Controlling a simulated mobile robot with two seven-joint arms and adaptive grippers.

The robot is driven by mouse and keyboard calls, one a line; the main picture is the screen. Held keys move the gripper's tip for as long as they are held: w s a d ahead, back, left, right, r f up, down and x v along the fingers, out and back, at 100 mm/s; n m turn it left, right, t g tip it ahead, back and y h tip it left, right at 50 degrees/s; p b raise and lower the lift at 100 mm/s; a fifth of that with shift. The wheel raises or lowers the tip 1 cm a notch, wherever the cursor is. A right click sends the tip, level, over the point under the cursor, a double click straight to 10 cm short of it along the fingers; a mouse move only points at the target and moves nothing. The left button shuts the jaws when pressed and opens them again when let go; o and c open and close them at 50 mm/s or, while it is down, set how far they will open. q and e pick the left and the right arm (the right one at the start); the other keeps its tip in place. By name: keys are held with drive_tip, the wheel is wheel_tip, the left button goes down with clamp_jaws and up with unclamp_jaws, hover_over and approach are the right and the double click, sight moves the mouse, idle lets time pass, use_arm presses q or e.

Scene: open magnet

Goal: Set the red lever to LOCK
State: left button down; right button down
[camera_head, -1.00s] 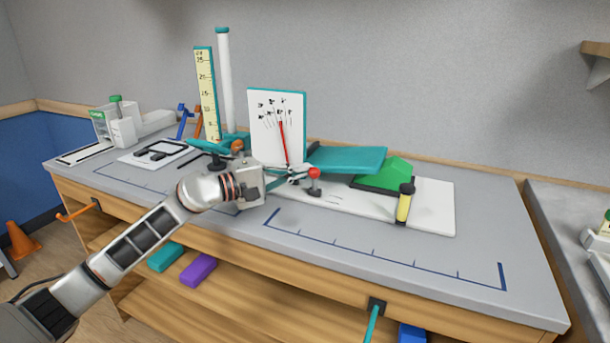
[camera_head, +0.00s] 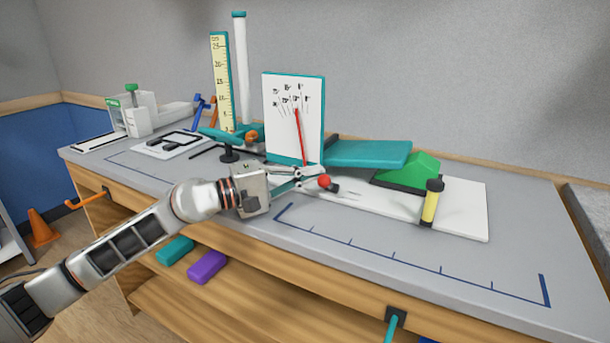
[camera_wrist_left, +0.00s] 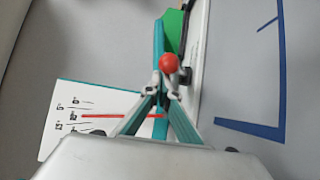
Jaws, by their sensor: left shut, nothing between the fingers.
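The red lever's round knob (camera_head: 324,181) stands out beside the white base plate's left part; its stem is mostly hidden. No LOCK marking can be read. My left gripper (camera_head: 316,177) is shut and empty, its fingertips right at the knob. In the left wrist view the red knob (camera_wrist_left: 169,63) shows just past the tips of my left gripper (camera_wrist_left: 165,84); whether they touch I cannot tell. My right gripper is out of view.
A white dial board (camera_head: 281,140) with a red pointer (camera_head: 300,140) stands behind the gripper. A teal slab (camera_head: 365,153), a green block (camera_head: 412,168) and a yellow cylinder (camera_head: 430,204) are to the right. The bench front (camera_head: 400,250) is clear.

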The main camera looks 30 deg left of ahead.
use_arm(q)
drive_tip(key=shift+v, duration=5.95)
drive_tip(key=shift+f, duration=0.15)
